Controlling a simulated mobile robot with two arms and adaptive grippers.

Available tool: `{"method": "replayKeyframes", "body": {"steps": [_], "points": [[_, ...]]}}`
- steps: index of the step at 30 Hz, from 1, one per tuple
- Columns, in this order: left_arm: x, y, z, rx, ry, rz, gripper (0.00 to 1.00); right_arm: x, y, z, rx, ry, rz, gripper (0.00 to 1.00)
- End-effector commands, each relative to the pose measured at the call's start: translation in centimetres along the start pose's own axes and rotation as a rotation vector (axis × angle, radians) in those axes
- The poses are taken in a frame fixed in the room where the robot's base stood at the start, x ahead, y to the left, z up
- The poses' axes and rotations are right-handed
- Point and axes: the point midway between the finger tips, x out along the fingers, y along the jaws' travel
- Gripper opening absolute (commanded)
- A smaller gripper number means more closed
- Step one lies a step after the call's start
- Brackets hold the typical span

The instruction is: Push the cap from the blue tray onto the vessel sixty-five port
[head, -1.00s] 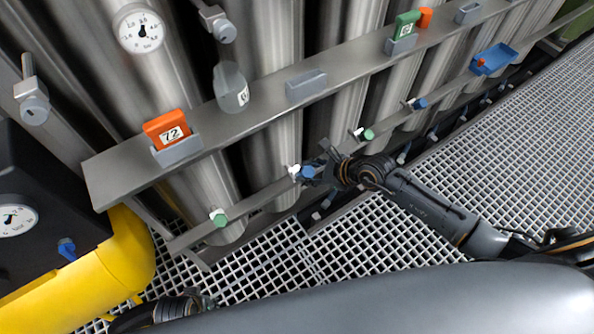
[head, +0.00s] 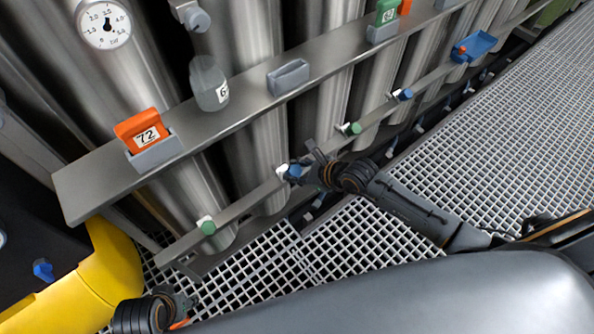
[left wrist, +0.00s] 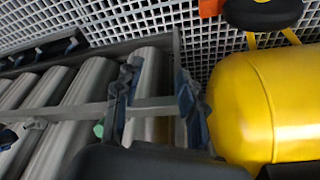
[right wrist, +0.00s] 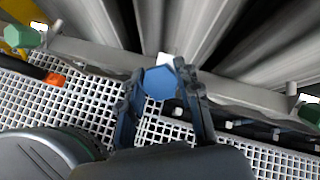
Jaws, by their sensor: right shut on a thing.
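My right gripper (head: 304,172) is shut on a blue cap (right wrist: 160,83), which shows as a hexagon between the fingertips in the right wrist view. The cap is in line with a white port (head: 282,171) on the lower rail; whether it is fully seated cannot be told. The blue tray (head: 483,43) hangs at the upper right with a small orange piece at its left end. The port's vessel number is not readable. My left gripper (left wrist: 155,90) is open and empty in the left wrist view, its fingers wide apart; it shows partly at the lower left of the head view.
Green caps (head: 207,226) and another blue cap (head: 403,95) sit on other ports along the rail. The upper shelf (head: 235,112) carries an orange 72 tag (head: 141,130), a grey tag (head: 208,84) and a grey holder (head: 288,78).

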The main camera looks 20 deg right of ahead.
Motion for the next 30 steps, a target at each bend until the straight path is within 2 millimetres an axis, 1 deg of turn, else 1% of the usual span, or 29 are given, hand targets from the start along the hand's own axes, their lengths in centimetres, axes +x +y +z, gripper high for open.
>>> {"method": "replayKeyframes", "body": {"steps": [10, 18, 20, 24, 30], "points": [[-4.0, -0.2, -0.6, -0.003, 0.024, -0.004, 0.40, 1.1, 0.0, -0.5, 0.000, -0.002, 0.000, 0.07], [-6.9, -0.3, -0.5, -0.004, 0.036, -0.006, 0.40, 1.8, 0.0, -0.7, 0.000, -0.002, 0.000, 0.07], [-7.3, -0.3, -0.5, -0.004, 0.038, -0.007, 0.40, 1.9, 0.0, -0.8, 0.000, -0.002, 0.000, 0.07], [-7.3, -0.3, -0.3, -0.005, 0.039, -0.007, 0.40, 2.6, 0.0, -1.0, 0.001, -0.001, 0.000, 0.07], [-7.5, -0.3, -0.3, -0.005, 0.040, -0.007, 0.40, 2.7, 0.0, -1.0, 0.000, -0.001, 0.000, 0.07]]}}
